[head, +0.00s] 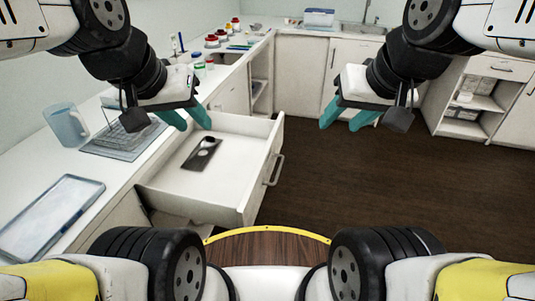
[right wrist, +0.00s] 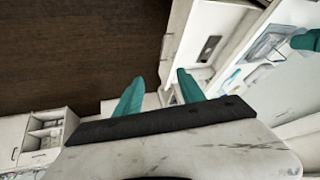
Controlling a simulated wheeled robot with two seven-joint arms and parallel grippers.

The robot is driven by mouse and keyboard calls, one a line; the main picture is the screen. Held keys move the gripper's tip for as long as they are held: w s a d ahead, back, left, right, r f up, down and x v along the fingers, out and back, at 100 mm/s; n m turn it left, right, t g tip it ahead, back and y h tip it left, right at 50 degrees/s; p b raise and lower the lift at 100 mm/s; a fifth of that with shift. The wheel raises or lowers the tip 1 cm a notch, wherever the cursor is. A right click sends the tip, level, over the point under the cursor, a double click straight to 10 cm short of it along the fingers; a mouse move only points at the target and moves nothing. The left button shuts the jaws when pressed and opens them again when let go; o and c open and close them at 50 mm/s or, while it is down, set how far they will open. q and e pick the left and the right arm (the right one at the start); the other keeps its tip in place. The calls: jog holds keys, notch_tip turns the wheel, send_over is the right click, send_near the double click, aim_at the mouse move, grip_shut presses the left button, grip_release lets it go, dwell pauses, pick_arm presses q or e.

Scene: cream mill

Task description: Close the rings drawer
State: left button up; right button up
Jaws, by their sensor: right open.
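The drawer (head: 226,173) is white and pulled far out from the left counter. Its silver bar handle (head: 273,170) is on the front panel, facing right. A small black tray (head: 203,153) with a dark round piece lies inside. The drawer also shows in the right wrist view (right wrist: 196,72). No label is readable. My left gripper (head: 188,119) is open and empty, above the drawer's back part near the counter edge. My right gripper (head: 346,118) is open and empty, over the floor to the right of the drawer front, apart from the handle.
White cabinets (head: 300,70) line the back. The dark wooden floor (head: 390,190) right of the drawer is clear.

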jog(key=shift+w+a, duration=0.1)
jog(key=shift+w, duration=0.2)
jog(key=c, duration=0.3)
jog(key=w+m, duration=0.2)
jog(key=w, duration=0.1)
jog(key=w+a+f+m+g, duration=0.1)
jog(key=w+m, duration=0.1)
jog(key=w, duration=0.1)
jog(key=w+a+f+m+y, duration=0.1)
jog(key=w+m, duration=0.1)
jog(key=w, duration=0.2)
jog(key=shift+a+g, duration=0.1)
jog(key=shift+g, duration=0.3)
grip_shut()
jog(key=w+a+f+m+g+y, duration=0.1)
jog(key=w+a+f+m+g, duration=0.15)
jog(key=w+f+m, duration=1.1)
jog(key=w+a+f, duration=0.2)
jog(key=f, duration=0.5)
jog(key=w+a+f+m, duration=0.1)
jog(key=w+f, duration=0.2)
jog(key=f, duration=0.4)
jog(key=w+a+f+m, duration=0.1)
jog(key=w+a+f, duration=0.1)
jog(key=f, duration=0.5)
jog(key=shift+w+a+f+g, duration=0.15)
jog(key=shift+w+a+g, duration=0.1)
jog(key=shift+a+g, duration=0.1)
